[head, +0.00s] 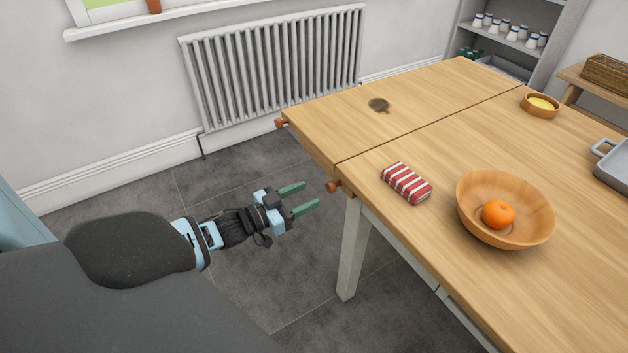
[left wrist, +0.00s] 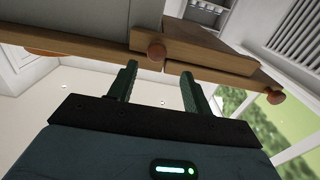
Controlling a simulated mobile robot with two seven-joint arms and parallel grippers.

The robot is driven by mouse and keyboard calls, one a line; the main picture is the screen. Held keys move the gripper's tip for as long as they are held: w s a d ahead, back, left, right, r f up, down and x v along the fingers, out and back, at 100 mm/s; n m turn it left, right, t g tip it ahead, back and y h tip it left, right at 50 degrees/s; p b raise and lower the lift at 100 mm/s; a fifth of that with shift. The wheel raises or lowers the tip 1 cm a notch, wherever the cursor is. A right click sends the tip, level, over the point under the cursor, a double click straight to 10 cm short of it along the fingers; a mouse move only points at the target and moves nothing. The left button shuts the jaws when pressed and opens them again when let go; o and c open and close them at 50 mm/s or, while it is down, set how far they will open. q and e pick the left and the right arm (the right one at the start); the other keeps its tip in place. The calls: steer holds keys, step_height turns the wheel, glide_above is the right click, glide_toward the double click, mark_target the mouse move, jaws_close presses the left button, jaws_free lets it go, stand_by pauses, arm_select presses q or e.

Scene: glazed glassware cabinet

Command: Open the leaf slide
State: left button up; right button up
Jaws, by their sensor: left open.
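The wooden table (head: 470,135) has a seam across its top, with a leaf section (head: 430,90) on the far side. Two round reddish-brown knobs stick out from its left end: the near knob (head: 334,187) just below the seam's end, and the far knob (head: 281,123) at the leaf's corner. My left gripper (head: 311,194) is open and empty, left of the near knob and apart from it, fingers pointing towards the table. In the left wrist view a knob (left wrist: 156,51) shows just beyond the fingertips (left wrist: 159,70), and another knob (left wrist: 275,96) is at right. My right gripper is out of view.
A striped cloth (head: 406,183) and a wooden bowl (head: 470,216) holding an orange (head: 498,214) are on the tabletop. A dark spot (head: 378,105) is on the leaf. A table leg (head: 352,250) stands near my gripper. Floor is clear towards the radiator (head: 275,70).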

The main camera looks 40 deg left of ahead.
arm_select(q)
steer(key=shift+v, duration=1.1)
